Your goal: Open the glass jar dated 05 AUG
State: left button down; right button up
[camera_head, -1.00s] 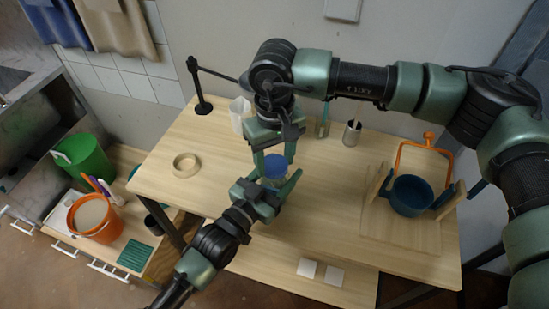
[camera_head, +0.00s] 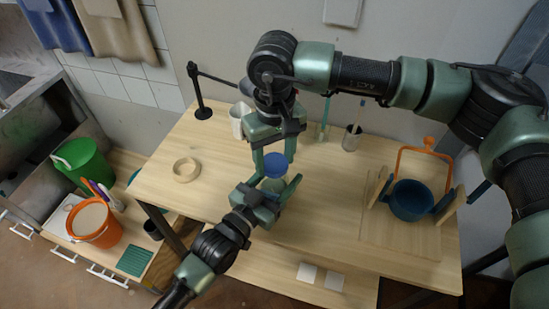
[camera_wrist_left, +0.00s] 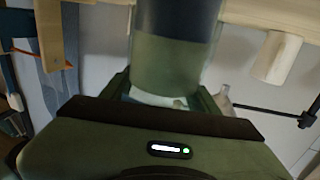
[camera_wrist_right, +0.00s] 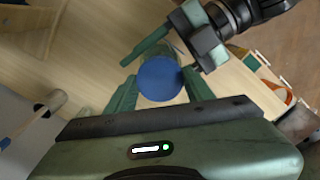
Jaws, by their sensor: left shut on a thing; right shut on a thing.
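A jar with a round blue lid (camera_head: 274,165) is held above the wooden table between my two grippers. My right gripper (camera_head: 273,168) comes from above and is shut on the blue lid, whose top also shows in the right wrist view (camera_wrist_right: 160,78). My left gripper (camera_head: 272,187) comes from the near side and is shut on the jar body (camera_head: 270,185) below the lid. In the left wrist view the body (camera_wrist_left: 170,65) is olive, with a dark blue-grey band above. I cannot read a date, and cannot tell whether lid and body still touch.
The table holds a wooden ring (camera_head: 186,170), a white pitcher (camera_head: 237,122), a metal cup (camera_head: 351,138) and a blue pot (camera_head: 411,200) near an orange handle (camera_head: 425,150). Green (camera_head: 82,160) and orange (camera_head: 94,222) buckets stand lower left. The table's front middle is clear.

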aim_at(274, 163)
jog(key=shift+r, duration=0.15)
jog(key=shift+r, duration=1.9)
pick_arm(q)
jog(key=shift+c, duration=1.5)
grip_release()
